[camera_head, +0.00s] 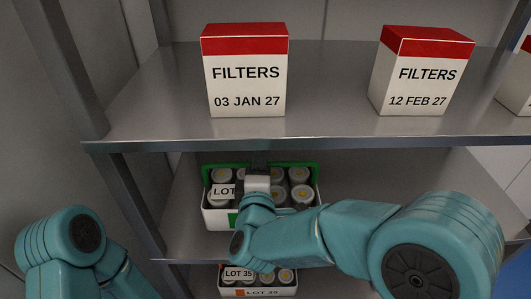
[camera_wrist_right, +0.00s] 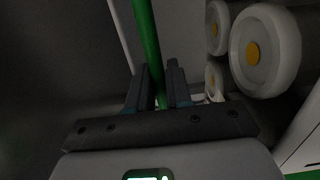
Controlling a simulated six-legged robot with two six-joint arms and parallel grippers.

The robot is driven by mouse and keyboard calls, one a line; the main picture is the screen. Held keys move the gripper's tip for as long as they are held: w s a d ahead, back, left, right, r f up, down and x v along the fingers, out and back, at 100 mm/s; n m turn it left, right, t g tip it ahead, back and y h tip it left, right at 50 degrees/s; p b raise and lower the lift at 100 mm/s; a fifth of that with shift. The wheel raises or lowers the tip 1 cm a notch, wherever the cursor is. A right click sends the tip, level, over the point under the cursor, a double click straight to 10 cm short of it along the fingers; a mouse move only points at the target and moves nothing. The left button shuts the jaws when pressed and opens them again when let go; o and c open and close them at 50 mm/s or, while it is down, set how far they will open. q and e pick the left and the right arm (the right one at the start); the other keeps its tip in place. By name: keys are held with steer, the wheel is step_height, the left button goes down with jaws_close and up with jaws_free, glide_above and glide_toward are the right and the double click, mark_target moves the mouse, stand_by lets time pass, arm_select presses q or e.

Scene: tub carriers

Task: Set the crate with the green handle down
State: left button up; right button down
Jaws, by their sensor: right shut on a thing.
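The white crate (camera_head: 216,219) with the green handle (camera_head: 303,168) is at the middle shelf, holding several white tubs with yellow-dotted lids. A label on a tub begins "LOT"; my arm hides the rest. My right gripper (camera_head: 257,172) is over the crate's middle, shut on the green handle. In the right wrist view, the green handle bar (camera_wrist_right: 148,40) runs between the gripper's two fingers (camera_wrist_right: 157,85). I cannot tell whether the crate's bottom touches the shelf. My left arm shows at the lower left; its gripper is out of view.
The middle shelf (camera_head: 180,205) has bare room left of the crate. The upper shelf (camera_head: 330,115) overhangs it and carries filter boxes (camera_head: 246,75), (camera_head: 420,75). Below, another crate (camera_head: 230,290) labelled "LOT 35" holds tubs. A shelf post (camera_head: 130,195) stands at left.

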mark_target(293, 183)
steer(key=shift+d+f, duration=0.1)
steer(key=shift+f, duration=0.55)
step_height(293, 183, down, 3)
steer(key=shift+w+f, duration=0.15)
steer(key=shift+s, duration=0.2)
steer(key=c, duration=1.4)
jaws_free()
steer(key=shift+f+b, duration=0.3)
steer(key=shift+f, duration=0.05)
steer(key=shift+c, duration=0.2)
steer(key=o, duration=0.4)
steer(key=shift+r, duration=0.15)
